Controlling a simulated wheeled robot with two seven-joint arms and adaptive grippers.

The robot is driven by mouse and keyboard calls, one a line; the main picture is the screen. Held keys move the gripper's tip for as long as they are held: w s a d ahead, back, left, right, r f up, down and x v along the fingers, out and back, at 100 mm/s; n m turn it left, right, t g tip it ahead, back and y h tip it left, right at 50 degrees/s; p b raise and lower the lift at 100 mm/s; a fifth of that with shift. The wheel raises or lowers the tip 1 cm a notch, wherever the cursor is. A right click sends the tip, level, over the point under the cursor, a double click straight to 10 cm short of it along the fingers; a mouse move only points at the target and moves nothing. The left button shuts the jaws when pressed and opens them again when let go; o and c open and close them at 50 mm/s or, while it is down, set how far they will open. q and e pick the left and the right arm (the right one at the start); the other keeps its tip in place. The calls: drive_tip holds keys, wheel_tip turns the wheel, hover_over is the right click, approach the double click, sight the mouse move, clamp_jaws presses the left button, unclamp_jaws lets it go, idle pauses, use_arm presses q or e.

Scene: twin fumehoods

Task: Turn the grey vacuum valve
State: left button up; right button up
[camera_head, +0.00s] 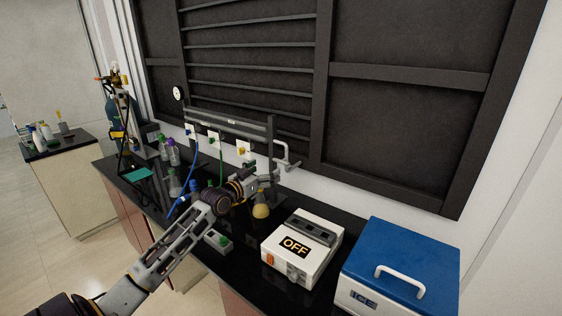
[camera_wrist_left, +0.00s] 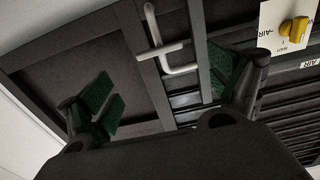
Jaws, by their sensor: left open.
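A light grey bent handle (camera_head: 285,160), which looks like the grey vacuum valve, sits at the right end of the dark rail behind the bench. In the left wrist view the handle (camera_wrist_left: 160,46) shows above and between my fingers, apart from them. My left gripper (camera_head: 248,182) is in front of the rail, a little left of and below the handle in the picture. In the left wrist view its green-padded fingers (camera_wrist_left: 165,92) are spread wide with nothing between them. My right gripper is in neither view.
A yellow valve (camera_head: 241,151) on a white plate is left of the handle; it also shows in the left wrist view (camera_wrist_left: 294,30). A flask (camera_head: 261,210), a white box marked OFF (camera_head: 318,229) and a blue ICE box (camera_head: 415,258) stand on the black bench.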

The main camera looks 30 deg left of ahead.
sight(280, 162)
use_arm(q)
drive_tip(key=shift+w+d+p, duration=0.2)
drive_tip(key=shift+w+p, duration=0.2)
drive_tip(key=shift+w, duration=2.1)
drive_tip(key=shift+w+d+p, duration=0.2)
drive_tip(key=shift+w+p, duration=0.2)
drive_tip(key=shift+w, duration=2.1)
drive_tip(key=c, duration=1)
